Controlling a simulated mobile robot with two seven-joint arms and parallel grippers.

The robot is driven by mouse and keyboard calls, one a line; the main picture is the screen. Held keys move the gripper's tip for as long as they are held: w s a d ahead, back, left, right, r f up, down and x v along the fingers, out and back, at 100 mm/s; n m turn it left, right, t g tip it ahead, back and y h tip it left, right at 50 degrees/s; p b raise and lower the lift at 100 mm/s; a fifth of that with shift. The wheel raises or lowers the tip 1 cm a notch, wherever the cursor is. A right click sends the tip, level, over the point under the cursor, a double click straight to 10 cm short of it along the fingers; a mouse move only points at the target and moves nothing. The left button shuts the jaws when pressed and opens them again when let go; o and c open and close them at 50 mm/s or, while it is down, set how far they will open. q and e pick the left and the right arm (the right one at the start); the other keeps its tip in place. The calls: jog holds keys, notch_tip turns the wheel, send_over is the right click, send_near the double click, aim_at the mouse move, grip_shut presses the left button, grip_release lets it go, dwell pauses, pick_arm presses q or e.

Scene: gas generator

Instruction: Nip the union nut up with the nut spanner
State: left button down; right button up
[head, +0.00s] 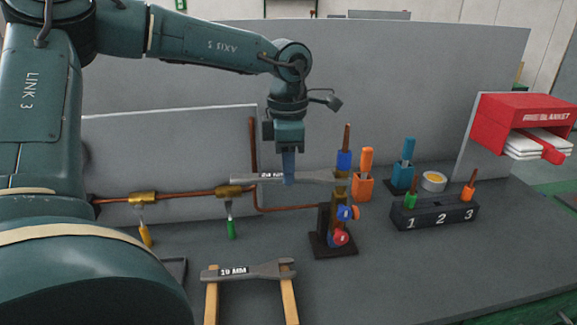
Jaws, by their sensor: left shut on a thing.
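My left gripper (289,180) points down and is shut on a grey spanner (318,177), whose label is partly hidden by the fingers and seems to read 24 MM. The spanner is level, above the bench, with its jaw end to the right. That jaw end meets the brass-coloured column (339,193) on the dark stand in the picture; I cannot tell whether it is seated around the union nut or only beside it. A second spanner marked 19 MM (248,271) lies across a wooden rest at the front. My right gripper is not in view.
A copper pipe (178,195) with brass valves, yellow and green handles, runs left. The stand carries blue and red knobs (340,237). Orange (363,188) and blue (403,178) holders, a tape roll (433,181) and a numbered block (434,214) stand right. The front-right bench is clear.

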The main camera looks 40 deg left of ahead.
aim_at(259, 175)
pick_arm(q)
jog(key=shift+a, duration=0.1)
jog(key=shift+n, duration=0.4)
jog(key=shift+s+a, duration=1.9)
jog(key=shift+s, duration=0.05)
